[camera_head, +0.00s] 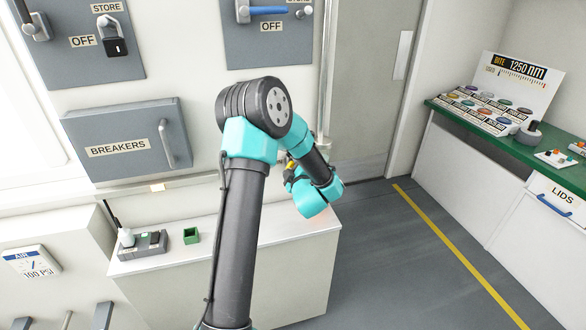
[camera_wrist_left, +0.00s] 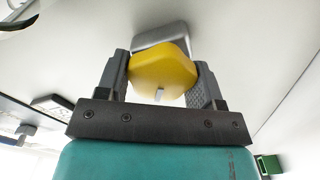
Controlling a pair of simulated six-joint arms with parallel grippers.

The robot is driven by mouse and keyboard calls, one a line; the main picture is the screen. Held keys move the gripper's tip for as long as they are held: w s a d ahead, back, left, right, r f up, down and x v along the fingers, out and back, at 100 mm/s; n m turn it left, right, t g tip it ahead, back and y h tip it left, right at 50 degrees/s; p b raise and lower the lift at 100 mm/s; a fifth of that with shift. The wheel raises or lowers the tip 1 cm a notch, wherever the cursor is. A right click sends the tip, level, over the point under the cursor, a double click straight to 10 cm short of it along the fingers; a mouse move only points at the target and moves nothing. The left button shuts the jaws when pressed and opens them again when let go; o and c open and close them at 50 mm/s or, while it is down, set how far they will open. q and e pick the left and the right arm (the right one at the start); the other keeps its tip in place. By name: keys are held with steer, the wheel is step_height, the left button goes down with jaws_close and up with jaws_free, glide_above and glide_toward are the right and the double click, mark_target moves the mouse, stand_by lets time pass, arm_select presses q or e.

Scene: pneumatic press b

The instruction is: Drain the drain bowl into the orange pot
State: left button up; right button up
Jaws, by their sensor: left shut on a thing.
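My left gripper (camera_head: 289,168) is partly hidden behind my own arm, above the cabinet by the wall in the head view. In the left wrist view the left gripper (camera_wrist_left: 162,73) is shut on a yellow knob (camera_wrist_left: 163,70), with one finger on each side of it. A grey metal block (camera_wrist_left: 160,35) shows just behind the knob. A little yellow also shows at the gripper in the head view. I cannot make out a drain bowl or an orange pot in either view; my arm may hide them. My right gripper is not in view.
A white cabinet (camera_head: 275,285) stands below my left arm. On its top are a small green box (camera_head: 191,236) and a grey block with switches (camera_head: 143,244). The breaker box (camera_head: 127,140) juts from the wall. Grey floor (camera_head: 400,270) lies open at the right.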

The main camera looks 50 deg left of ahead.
arm_select(q)
steer(key=shift+s+f, duration=0.1)
stand_by(0.3)
steer(key=o, duration=0.9)
steer(key=shift+d, duration=0.1)
steer(key=v, duration=1.7)
steer(key=shift+d, duration=0.1)
